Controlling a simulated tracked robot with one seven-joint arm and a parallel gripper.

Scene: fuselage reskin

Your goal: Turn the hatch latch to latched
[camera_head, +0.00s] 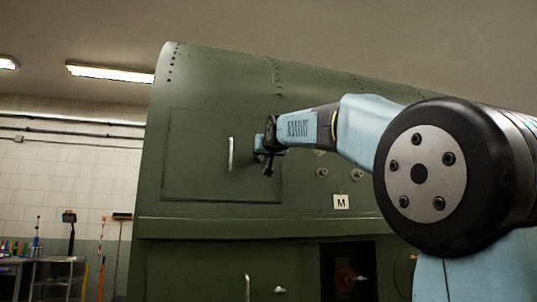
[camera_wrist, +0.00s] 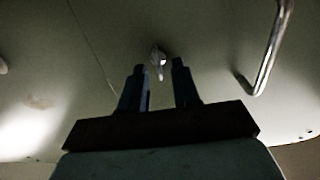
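The green hatch (camera_head: 200,150) is a closed-looking panel in the fuselage side, with a pale bar handle (camera_head: 230,155), which also shows at the right of the wrist view (camera_wrist: 268,55). The hatch latch (camera_wrist: 158,60) is a small pale lever in the wrist view, its narrow end pointing down in that picture. My gripper (camera_wrist: 158,68) is open, with a dark finger on each side of the latch's lower end. I see gaps on both sides; depth and contact are unclear. In the head view my gripper (camera_head: 267,158) is at the hatch's right side and hides the latch.
A panel marked M (camera_head: 341,202) and round fittings (camera_head: 321,173) are right of the hatch. Below are another handle (camera_head: 247,287), a small pale knob (camera_head: 280,290) and a dark opening (camera_head: 348,265). A workbench with tools (camera_head: 60,262) stands far left.

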